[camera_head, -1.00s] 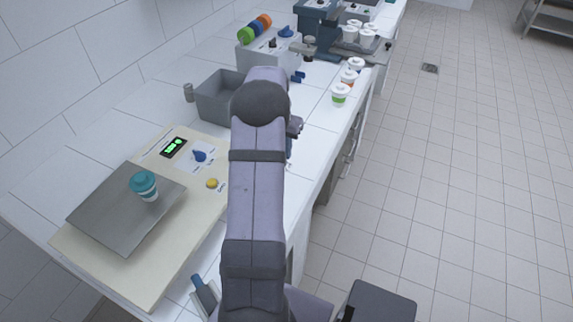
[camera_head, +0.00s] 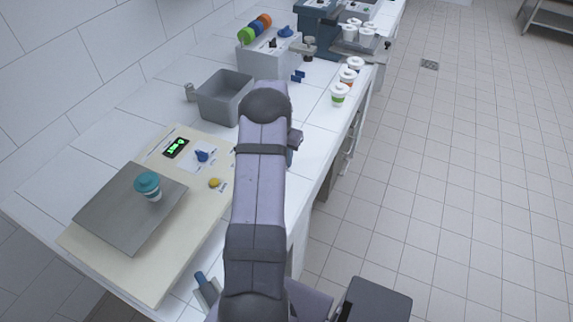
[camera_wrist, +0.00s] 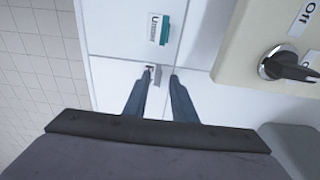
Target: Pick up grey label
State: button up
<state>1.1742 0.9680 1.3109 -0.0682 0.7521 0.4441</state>
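In the wrist view, a small grey label (camera_wrist: 157,75) stands on the white counter, seen nearly edge-on with a bit of its printed white face showing. My gripper (camera_wrist: 161,75) is open, with its two blue-grey fingertips on either side of the label. The left fingertip is close to it, and a gap shows on the right. I cannot tell whether either finger touches it. In the head view my arm hides the gripper and the label.
A teal-edged white label (camera_wrist: 158,28) is just beyond the fingertips. A beige machine with a dark knob (camera_wrist: 289,64) is at right. In the head view, a teal-lidded cup (camera_head: 148,186) stands on the scale plate (camera_head: 112,221); a grey bin (camera_head: 210,105) is left of my arm.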

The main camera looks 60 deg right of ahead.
grip_shut()
